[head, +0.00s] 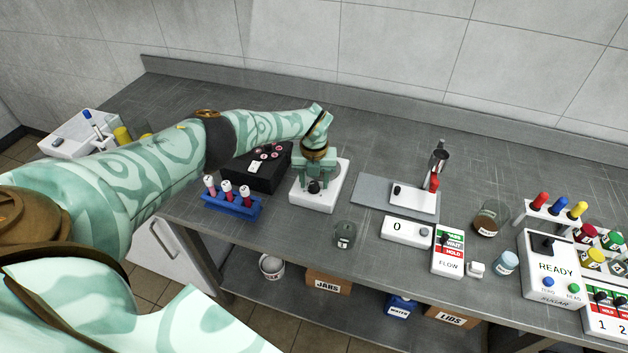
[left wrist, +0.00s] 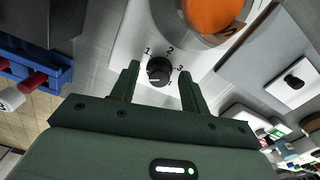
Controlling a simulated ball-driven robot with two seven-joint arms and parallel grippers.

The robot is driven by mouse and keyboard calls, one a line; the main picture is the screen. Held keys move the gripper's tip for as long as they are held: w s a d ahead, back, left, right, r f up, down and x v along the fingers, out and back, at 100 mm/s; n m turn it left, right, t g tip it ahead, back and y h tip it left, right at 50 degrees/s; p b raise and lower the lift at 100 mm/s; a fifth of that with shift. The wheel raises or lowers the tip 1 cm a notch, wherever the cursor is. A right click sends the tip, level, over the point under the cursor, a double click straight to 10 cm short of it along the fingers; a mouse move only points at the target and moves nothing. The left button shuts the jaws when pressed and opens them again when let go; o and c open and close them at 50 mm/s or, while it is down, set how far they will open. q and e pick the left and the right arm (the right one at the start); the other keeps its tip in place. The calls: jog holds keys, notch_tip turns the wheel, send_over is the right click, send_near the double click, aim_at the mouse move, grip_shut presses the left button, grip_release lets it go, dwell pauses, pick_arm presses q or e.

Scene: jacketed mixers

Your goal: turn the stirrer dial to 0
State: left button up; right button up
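The stirrer (head: 328,195) is a white box with a black dial (head: 314,187) on its front part. In the left wrist view the dial (left wrist: 159,70) shows close up, with the numbers 1, 2 and 3 around it and another mark partly hidden. I cannot read for sure where the dial points. My left gripper (head: 316,178) is over the stirrer; in its wrist view the fingers (left wrist: 158,74) are apart, one on each side of the dial, with gaps. A round vessel with orange contents (left wrist: 213,12) stands on the stirrer behind the dial. My right gripper is not in view.
A blue rack of red tubes (head: 232,203) and a black box (head: 262,170) stand left of the stirrer. A glass beaker (head: 344,235) stands in front. A scale reading 0 (head: 406,231) and a FLOW box (head: 448,254) are to the right. Bare bench lies behind.

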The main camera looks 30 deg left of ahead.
aim_at(314, 183)
pick_arm(q)
notch_tip(314, 183, up, 6)
jog(key=shift+f+p, duration=0.1)
jog(key=shift+p, duration=1.05)
notch_tip(314, 183, up, 10)
jog(key=p, duration=0.1)
jog(key=shift+r, duration=0.2)
